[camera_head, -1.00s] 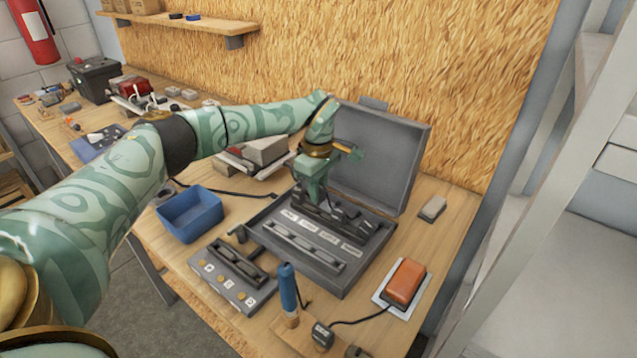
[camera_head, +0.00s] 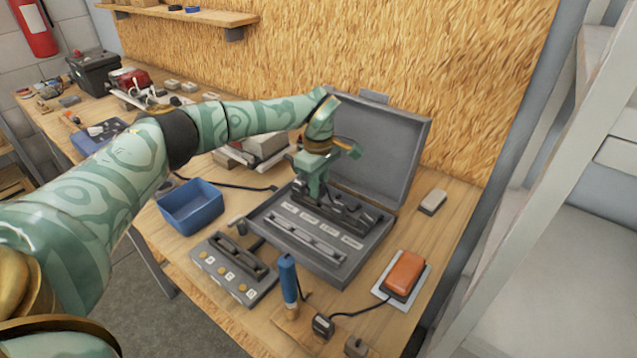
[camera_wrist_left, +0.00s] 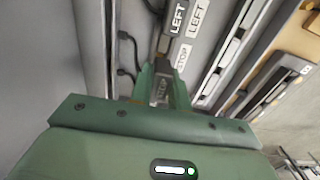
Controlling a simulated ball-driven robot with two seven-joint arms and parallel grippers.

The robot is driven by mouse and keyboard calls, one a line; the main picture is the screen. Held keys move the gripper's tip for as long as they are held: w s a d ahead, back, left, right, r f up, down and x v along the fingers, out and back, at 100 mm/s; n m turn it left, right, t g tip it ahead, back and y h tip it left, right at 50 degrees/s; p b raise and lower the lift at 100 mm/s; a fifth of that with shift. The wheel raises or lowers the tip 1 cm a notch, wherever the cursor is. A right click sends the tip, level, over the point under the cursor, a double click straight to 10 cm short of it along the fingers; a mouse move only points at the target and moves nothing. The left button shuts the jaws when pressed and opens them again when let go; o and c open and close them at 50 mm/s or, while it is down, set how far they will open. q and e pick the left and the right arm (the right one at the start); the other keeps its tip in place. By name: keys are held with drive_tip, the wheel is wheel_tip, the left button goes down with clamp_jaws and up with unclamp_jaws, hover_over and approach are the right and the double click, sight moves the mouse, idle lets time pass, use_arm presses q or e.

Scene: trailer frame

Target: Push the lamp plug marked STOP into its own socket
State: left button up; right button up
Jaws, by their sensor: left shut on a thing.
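The open grey case (camera_head: 262,222) stands on the bench with a row of white labels and dark plugs inside. My left gripper (camera_head: 314,192) points down into the back left of this case. In the left wrist view my left gripper (camera_wrist_left: 162,88) is shut on a dark plug (camera_wrist_left: 160,90) whose pale lettering seems to read STOP. A white STOP label (camera_wrist_left: 183,57) is on the panel just beyond the fingers, to the right. A plug marked LEFT (camera_wrist_left: 179,18) lies farther on, beside a white LEFT label (camera_wrist_left: 198,18). The fingers hide the plug's lower end, so I cannot tell how deep it sits.
The raised case lid (camera_head: 378,150) stands behind my gripper. A blue bin (camera_head: 190,208) is left of the case. A grey box with yellow buttons (camera_head: 236,275), a blue-handled tool (camera_head: 288,280) and an orange lamp (camera_head: 405,272) stand in front and right.

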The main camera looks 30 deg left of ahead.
use_arm(q)
drive_tip(key=shift+f, duration=0.5)
drive_tip(key=shift+f, duration=0.15)
drive_tip(key=shift+f, duration=0.45)
drive_tip(key=shift+f+b, duration=0.3)
drive_tip(key=shift+f, duration=0.2)
idle(0.4)
drive_tip(key=o, duration=1.1)
drive_tip(key=shift+o, duration=0.2)
